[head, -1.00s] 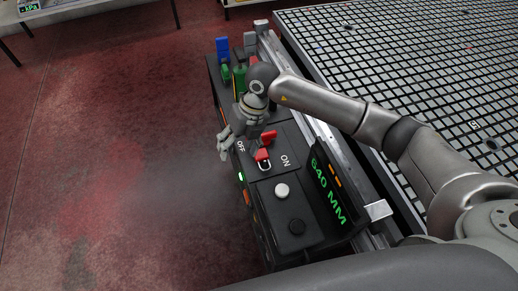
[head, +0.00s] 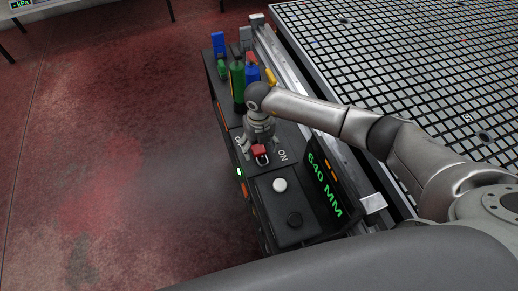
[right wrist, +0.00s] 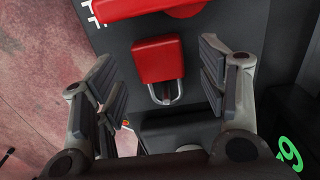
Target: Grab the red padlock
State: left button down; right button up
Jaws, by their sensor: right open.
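The red padlock (head: 259,150) lies on the dark control box near the ON label. In the right wrist view its red body (right wrist: 158,60) and silver shackle (right wrist: 166,93) show, with the shackle toward the wrist. My right gripper (head: 257,140) is right by the padlock and partly hides it in the head view. In the right wrist view the gripper (right wrist: 160,75) is open, with one finger pair on each side of the padlock and gaps between. It holds nothing. My left gripper is not in view.
A red handle (right wrist: 140,8) sits just beyond the padlock. Green and blue bottles (head: 238,78) stand behind the gripper. The grid table (head: 400,60) and its metal rail are to the right.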

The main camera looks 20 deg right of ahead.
jog(key=shift+f, duration=0.6)
jog(key=c, duration=1.4)
grip_shut()
jog(key=shift+r, duration=0.15)
